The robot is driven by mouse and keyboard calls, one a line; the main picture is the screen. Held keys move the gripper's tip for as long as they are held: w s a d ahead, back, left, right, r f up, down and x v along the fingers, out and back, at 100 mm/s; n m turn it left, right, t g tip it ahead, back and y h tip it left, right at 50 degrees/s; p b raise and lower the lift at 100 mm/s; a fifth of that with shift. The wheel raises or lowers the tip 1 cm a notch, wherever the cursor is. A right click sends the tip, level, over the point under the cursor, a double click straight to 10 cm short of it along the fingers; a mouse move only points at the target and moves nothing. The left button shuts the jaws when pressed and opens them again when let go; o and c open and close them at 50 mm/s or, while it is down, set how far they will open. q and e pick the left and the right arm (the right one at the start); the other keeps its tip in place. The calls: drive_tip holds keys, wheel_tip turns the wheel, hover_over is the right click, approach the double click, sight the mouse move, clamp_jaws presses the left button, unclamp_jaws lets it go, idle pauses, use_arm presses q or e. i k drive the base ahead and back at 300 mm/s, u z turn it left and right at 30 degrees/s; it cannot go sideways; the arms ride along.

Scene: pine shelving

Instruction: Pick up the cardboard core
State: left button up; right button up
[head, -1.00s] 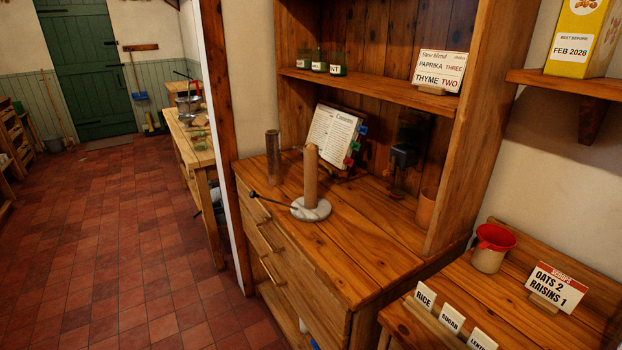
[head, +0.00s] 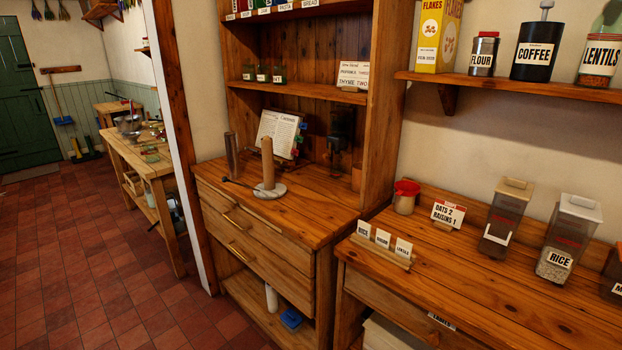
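The cardboard core (head: 267,162) is a brown tube standing upright on a round pale base (head: 269,191). It stands on the wooden top of the pine dresser (head: 310,214), left of centre in the head view. A thin dark rod (head: 238,183) with a knob lies at the left side of the base. Neither of my grippers is in view.
A cylinder (head: 231,155), an open book (head: 279,133) and a dark device (head: 340,135) stand around the core. Tiled floor (head: 90,260) at left is clear.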

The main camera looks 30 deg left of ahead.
sight(267, 150)
drive_tip(key=z, duration=0.2)
drive_tip(key=k, duration=0.4)
drive_tip(key=u, duration=0.95)
drive_tip(key=i, duration=1.25)
drive_tip(key=z, duration=0.15)
